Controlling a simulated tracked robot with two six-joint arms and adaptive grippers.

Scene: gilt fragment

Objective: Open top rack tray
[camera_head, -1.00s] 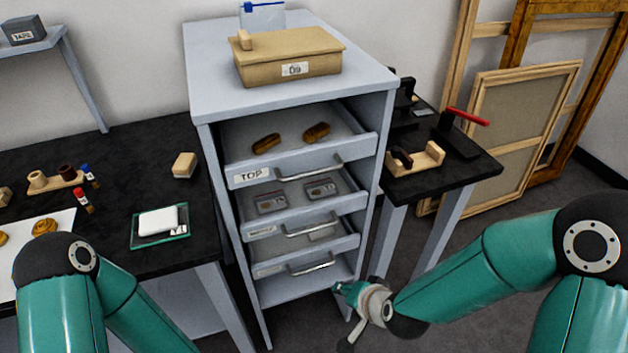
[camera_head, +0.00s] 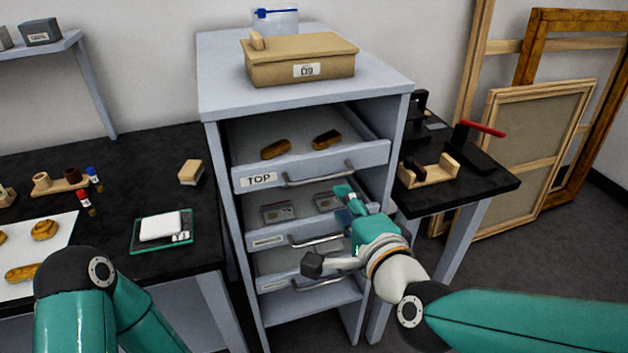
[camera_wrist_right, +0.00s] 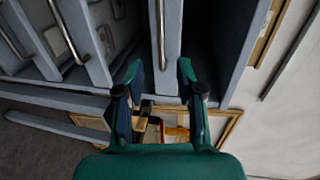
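The top rack tray (camera_head: 372,155), labelled TOP, is in the upper part of the grey rack. Two brown-gold fragments (camera_head: 275,149) lie in it. Its silver bar handle (camera_head: 318,180) runs across the front and also shows in the right wrist view (camera_wrist_right: 161,35). My right gripper (camera_head: 330,228) is open and empty in front of the rack, below the top handle. In the right wrist view, its fingers (camera_wrist_right: 160,78) are spread with the top handle ahead between them, apart from it. My left arm shows at lower left; its gripper is out of view.
Two lower trays with handles (camera_head: 316,241) sit below the top one, close to my right gripper. A tan box marked D9 (camera_head: 300,72) stands on the rack. Black tables flank it, the left one (camera_head: 120,150) holding a scale and small items. Frames lean at right (camera_head: 540,140).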

